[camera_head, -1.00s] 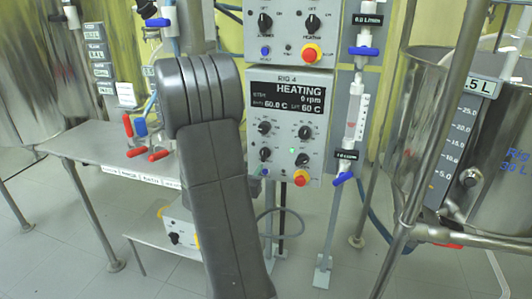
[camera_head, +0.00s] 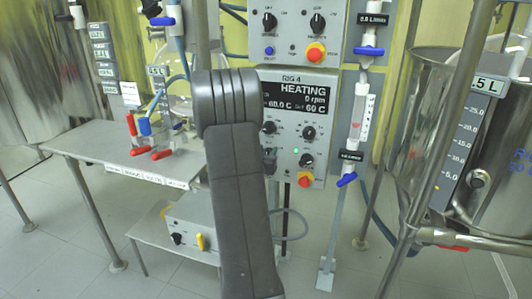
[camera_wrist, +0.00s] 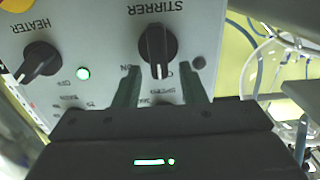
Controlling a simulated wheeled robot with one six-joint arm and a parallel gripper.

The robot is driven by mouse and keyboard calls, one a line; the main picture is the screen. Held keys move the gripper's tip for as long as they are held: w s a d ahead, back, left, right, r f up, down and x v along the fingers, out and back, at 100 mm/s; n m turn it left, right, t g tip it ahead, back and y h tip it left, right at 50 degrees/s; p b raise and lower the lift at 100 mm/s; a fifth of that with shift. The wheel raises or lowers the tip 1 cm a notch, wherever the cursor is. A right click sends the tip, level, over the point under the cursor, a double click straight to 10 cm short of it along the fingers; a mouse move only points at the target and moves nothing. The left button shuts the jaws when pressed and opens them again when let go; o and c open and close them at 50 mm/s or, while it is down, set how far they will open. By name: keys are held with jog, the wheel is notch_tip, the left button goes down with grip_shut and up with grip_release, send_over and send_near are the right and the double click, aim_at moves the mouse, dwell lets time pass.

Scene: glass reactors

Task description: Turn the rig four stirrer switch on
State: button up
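The rig four panel (camera_head: 320,105) in the head view has a display reading HEATING, 0 rpm, 60 C. In the wrist view, the panel is upside down. The black stirrer knob (camera_wrist: 157,44) has its white mark pointing down in the picture; ON lies to the lower left and another label, partly hidden, to the lower right. My gripper (camera_wrist: 160,84) is open, its two fingers apart at the lower end of the stirrer knob. I cannot tell if they touch it.
The heater knob (camera_wrist: 40,62) and a lit green lamp (camera_wrist: 83,73) are beside the fingers. A red stop button (camera_head: 305,181) sits low on the panel. A flow tube with a blue valve (camera_head: 346,180) stands right of it. A bench (camera_head: 95,135) with valves stands left.

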jog(key=shift+s, duration=0.1)
grip_shut()
